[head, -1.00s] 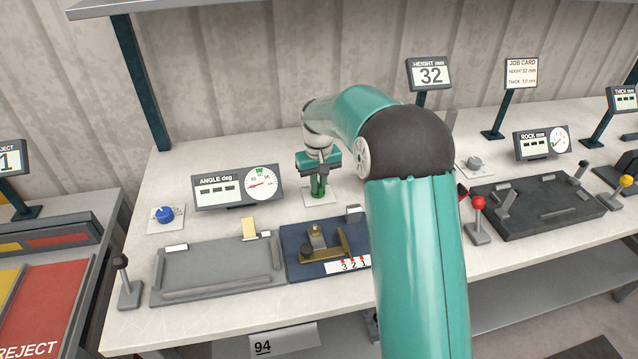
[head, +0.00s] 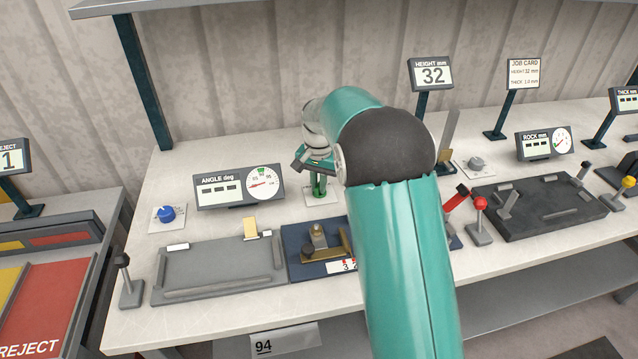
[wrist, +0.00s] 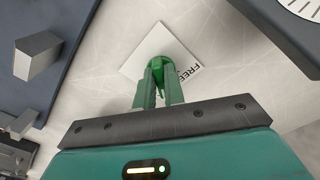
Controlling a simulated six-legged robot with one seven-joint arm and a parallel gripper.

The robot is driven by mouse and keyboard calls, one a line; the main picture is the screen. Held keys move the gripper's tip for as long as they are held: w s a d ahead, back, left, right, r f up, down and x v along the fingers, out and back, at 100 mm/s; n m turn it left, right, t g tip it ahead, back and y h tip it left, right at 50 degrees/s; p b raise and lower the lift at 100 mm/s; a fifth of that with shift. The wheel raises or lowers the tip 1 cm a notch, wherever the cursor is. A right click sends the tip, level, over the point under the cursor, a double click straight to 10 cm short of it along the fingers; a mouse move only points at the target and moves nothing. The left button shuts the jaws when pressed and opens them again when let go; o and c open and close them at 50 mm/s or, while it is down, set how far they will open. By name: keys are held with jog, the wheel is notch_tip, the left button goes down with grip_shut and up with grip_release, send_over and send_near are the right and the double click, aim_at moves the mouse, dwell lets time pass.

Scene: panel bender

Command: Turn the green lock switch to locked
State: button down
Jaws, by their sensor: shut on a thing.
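The green lock switch (wrist: 161,66) stands on a small white plate (wrist: 150,45) on the bench, and the letters "FREE" show at the plate's edge in the wrist view. My gripper (wrist: 160,84) points down at the switch, with its two green fingers shut on it. In the head view my gripper (head: 319,182) is over the same plate (head: 322,198), right of the angle display. The fingers hide much of the switch, so its pointing direction is hard to tell.
The angle display (head: 238,187) is left of the gripper. A blue fixture with a brass part (head: 318,236) lies in front. The height display (head: 431,75) stands behind at right, with a grey knob (head: 477,163) beyond my arm. A blue knob (head: 165,214) is far left.

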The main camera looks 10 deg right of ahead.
dwell(0.3)
jog(key=c, duration=1.5)
grip_release()
jog(key=shift+r, duration=0.1)
notch_tip(320, 180, up, 14)
jog(key=shift+f, duration=0.2)
